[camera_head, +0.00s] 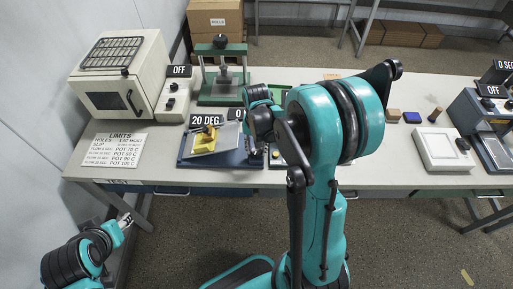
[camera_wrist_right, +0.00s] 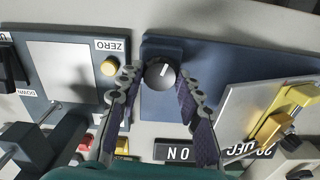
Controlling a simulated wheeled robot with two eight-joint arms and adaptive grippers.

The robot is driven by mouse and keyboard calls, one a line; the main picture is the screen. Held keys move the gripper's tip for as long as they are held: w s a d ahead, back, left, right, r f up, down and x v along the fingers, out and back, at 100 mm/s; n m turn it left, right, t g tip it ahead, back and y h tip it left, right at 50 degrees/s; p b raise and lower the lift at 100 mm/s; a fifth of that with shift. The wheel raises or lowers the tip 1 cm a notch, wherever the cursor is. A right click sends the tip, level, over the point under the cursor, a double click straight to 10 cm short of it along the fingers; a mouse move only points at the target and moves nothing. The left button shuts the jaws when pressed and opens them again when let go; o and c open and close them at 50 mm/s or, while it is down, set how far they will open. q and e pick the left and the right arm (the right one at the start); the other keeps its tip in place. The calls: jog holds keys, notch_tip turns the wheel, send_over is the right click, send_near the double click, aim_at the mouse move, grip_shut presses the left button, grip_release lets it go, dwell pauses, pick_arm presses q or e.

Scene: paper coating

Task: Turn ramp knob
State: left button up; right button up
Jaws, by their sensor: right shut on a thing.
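The ramp knob (camera_wrist_right: 159,73), round and black with a white pointer line, sits on the ramp's dark blue base (camera_wrist_right: 230,56) in the right wrist view. My right gripper (camera_wrist_right: 160,78) has its two fingers on either side of the knob, closed on it. In the head view the ramp (camera_head: 222,158) carries a tilted pale plate with a yellow clamp (camera_head: 206,134), and its sign (camera_head: 206,120) reads 20 DEG. My arm hides the knob there. My left gripper (camera_head: 125,222) hangs at the lower left, away from the table.
A white oven (camera_head: 120,75), an OFF switch box (camera_head: 174,100), a green press (camera_head: 222,75) and a limits sheet (camera_head: 111,150) stand to the left. A white device (camera_head: 442,150) stands to the right.

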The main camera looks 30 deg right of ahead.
aim_at(256, 150)
jog(key=o, duration=1.2)
jog(key=shift+c, duration=0.2)
notch_tip(256, 150, up, 12)
